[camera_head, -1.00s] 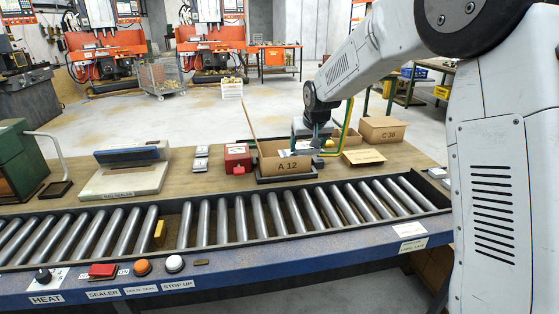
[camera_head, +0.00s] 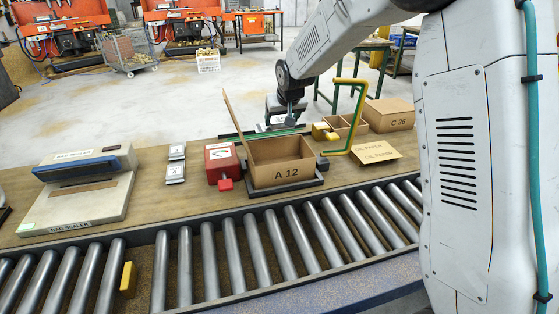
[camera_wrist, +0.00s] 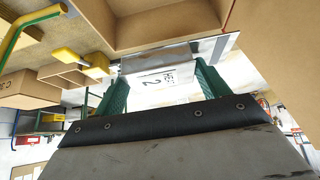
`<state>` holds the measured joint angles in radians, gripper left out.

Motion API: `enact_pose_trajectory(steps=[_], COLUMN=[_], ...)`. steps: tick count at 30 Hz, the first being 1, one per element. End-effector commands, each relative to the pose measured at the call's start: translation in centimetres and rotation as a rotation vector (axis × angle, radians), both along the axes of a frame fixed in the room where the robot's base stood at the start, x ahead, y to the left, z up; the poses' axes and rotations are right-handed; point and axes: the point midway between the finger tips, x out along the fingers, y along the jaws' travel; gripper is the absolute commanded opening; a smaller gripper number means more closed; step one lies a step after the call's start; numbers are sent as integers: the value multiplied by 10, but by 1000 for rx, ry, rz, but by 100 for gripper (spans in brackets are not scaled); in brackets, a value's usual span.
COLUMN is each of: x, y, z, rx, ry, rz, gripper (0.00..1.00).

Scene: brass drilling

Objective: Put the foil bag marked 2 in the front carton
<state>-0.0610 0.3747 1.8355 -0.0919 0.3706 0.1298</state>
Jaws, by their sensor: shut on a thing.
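The foil bag marked 2 (camera_wrist: 165,76) shows in the wrist view as a silvery packet with a white label. It sits between the two green fingers of my gripper (camera_wrist: 162,84), which is shut on it. In the head view my gripper (camera_head: 283,121) hangs just behind the open carton marked A 12 (camera_head: 282,175), near its back edge. The bag cannot be made out clearly there. The carton stands behind the roller conveyor with a raised flap at its left. It also shows at the top of the wrist view (camera_wrist: 165,22), beyond the bag. Its floor is partly hidden.
A red box (camera_head: 221,160) stands close left of the carton, with a bag sealer (camera_head: 85,185) further left. A yellow-green bent bar (camera_head: 352,105), a divided box (camera_head: 344,124), an oil paper sheet (camera_head: 374,151) and carton C 36 (camera_head: 392,115) are at right. Rollers (camera_head: 250,240) run in front.

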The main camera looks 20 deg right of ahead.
Motion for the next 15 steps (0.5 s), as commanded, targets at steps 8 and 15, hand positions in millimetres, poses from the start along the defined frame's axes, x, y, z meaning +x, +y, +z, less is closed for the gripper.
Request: enact_pose_trajectory(steps=[8,15], x=[-1,0], y=[-11,-10], z=[-77,-107], rx=[-1,-2], ry=[6,1], rz=[-12,-12], gripper=[44,44])
